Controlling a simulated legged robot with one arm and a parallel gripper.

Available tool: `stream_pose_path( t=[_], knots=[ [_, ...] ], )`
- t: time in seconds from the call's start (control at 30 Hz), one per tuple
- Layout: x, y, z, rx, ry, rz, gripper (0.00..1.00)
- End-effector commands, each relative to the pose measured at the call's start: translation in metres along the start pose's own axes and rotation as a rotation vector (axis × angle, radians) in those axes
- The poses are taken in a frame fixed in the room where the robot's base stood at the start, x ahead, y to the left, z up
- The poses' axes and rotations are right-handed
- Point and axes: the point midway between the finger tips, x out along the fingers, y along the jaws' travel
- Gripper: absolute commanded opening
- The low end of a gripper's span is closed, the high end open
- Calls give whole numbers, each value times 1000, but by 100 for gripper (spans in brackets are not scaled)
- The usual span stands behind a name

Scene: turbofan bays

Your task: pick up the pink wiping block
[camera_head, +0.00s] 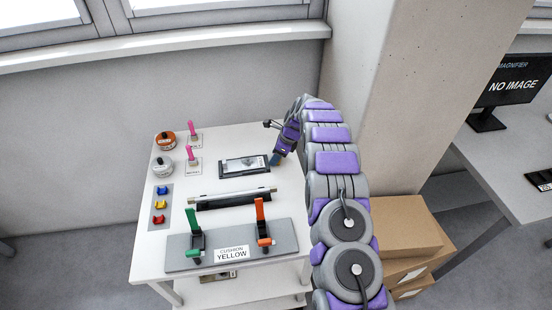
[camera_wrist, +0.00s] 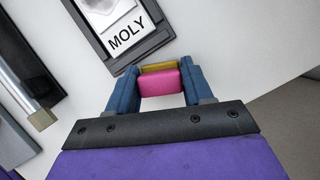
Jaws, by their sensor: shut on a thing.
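The pink wiping block (camera_wrist: 160,83) shows in the wrist view between the two blue fingers of my gripper (camera_wrist: 158,82). A yellow-brown layer runs along its far side. My gripper is shut on the block, with a finger on each side. In the head view my gripper (camera_head: 276,158) is at the right side of the white table, just right of the black framed tray. The block is hidden or too small to make out there. I cannot tell whether the block touches the table.
A black tray labelled MOLY (camera_wrist: 118,30) lies close beyond my gripper. The white table (camera_head: 150,228) also holds a dark bar holder (camera_head: 235,198), green (camera_head: 195,222) and orange (camera_head: 261,212) levers, round tins (camera_head: 165,141) and pink-handled tools (camera_head: 191,155). Cardboard boxes (camera_head: 405,230) stand right of the table.

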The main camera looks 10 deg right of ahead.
Motion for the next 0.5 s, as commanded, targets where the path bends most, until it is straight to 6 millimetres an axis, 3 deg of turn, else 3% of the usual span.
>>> stream_pose_path(
  t=[0.27, 0.5],
  knots=[
    [-5, 0, 2, 0, 0, -1, 16],
    [-36, -1, 14, -1, -1, -3, 16]
  ],
)
